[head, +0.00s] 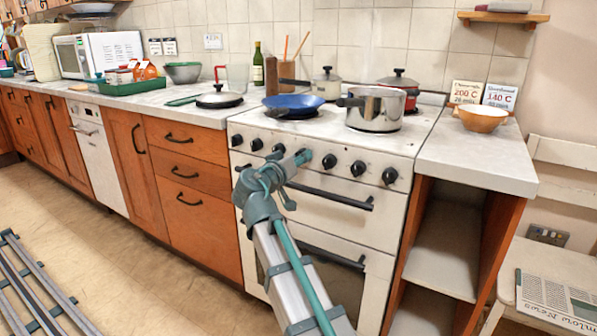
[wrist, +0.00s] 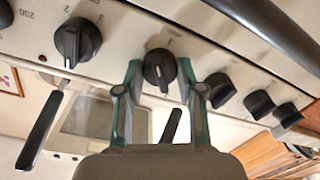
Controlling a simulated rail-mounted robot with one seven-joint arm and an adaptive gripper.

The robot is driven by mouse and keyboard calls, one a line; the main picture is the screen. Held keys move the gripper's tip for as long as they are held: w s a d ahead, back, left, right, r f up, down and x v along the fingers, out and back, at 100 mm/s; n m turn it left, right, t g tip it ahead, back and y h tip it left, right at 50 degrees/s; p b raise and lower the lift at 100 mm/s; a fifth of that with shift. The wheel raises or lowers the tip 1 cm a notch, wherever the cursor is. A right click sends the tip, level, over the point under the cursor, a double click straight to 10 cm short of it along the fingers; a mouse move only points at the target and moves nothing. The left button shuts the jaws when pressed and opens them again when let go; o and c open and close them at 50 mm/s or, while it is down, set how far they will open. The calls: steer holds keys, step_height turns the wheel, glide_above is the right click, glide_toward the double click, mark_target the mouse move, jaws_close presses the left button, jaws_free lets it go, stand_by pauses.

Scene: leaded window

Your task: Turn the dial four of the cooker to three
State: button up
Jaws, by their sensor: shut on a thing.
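The cooker (head: 320,190) has a row of black dials along its white front panel. My gripper (head: 303,157) is at the fourth dial from the left and hides it in the head view. In the wrist view, which looks upside down, dial four (wrist: 160,71) sits between the two green fingers of my gripper (wrist: 160,75), which are shut on its sides. Dial four has a pale pointer line. The number it points to is not readable. A neighbouring dial (wrist: 77,42) is on the left, and several others, including this one (wrist: 222,90), are on the right.
A dark oven handle (head: 330,196) runs just below the dials. A steel saucepan (head: 374,108), a blue pan (head: 293,105) and other pots stand on the hob. A side counter (head: 480,155) with a bowl (head: 481,118) is at the right. The floor at left is clear beside rails.

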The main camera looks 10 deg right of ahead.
steer(key=shift+f+m+t+b, duration=0.15)
steer(key=shift+m+t+b, duration=0.15)
steer(key=shift+m+b, duration=3.5)
steer(key=o, duration=1.2)
steer(key=shift+c, duration=0.2)
steer(key=v, duration=1.2)
